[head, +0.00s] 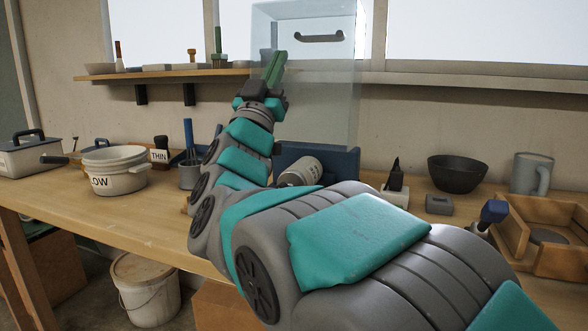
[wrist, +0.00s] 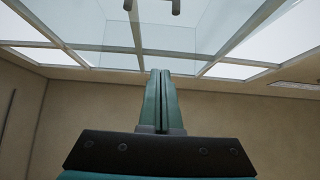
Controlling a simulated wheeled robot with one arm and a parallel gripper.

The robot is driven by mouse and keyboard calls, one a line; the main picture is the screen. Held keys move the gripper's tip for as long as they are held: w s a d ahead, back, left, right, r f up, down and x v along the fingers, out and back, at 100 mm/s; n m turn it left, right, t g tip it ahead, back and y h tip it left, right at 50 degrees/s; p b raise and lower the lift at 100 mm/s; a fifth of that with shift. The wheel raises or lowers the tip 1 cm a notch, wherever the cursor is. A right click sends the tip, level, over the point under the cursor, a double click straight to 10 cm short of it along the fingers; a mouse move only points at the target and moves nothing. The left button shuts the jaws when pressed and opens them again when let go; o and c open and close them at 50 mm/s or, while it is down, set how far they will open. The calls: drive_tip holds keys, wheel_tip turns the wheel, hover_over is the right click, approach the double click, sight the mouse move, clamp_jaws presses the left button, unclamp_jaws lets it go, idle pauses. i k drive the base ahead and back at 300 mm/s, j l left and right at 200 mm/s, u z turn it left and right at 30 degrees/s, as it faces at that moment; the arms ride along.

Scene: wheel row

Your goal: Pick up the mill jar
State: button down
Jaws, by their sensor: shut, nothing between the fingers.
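A pale grey cylindrical jar (head: 302,171) with dark lettering lies on its side at a blue stand (head: 342,160) on the bench; it looks like the mill jar. My arm hides part of it and of the stand. My gripper (head: 275,67) is raised well above the jar, pointing up, in front of a clear panel (head: 330,90). Its green fingers are together and empty. In the wrist view the gripper (wrist: 159,73) is also closed, with the clear panel and its dark handle (wrist: 155,6) above. The jar is not in the wrist view.
A white pot (head: 122,182) and blue-handled tool stand left of my arm. A dark bowl (head: 457,174), grey mug (head: 531,173) and wooden tray (head: 515,238) are on the right. A shelf (head: 170,74) runs along the wall. The clear panel stands over the blue stand.

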sight(307, 170)
drive_tip(key=k+j, duration=0.25)
drive_tip(key=k, duration=0.15)
drive_tip(key=k+j, duration=0.2)
drive_tip(key=k, duration=0.25)
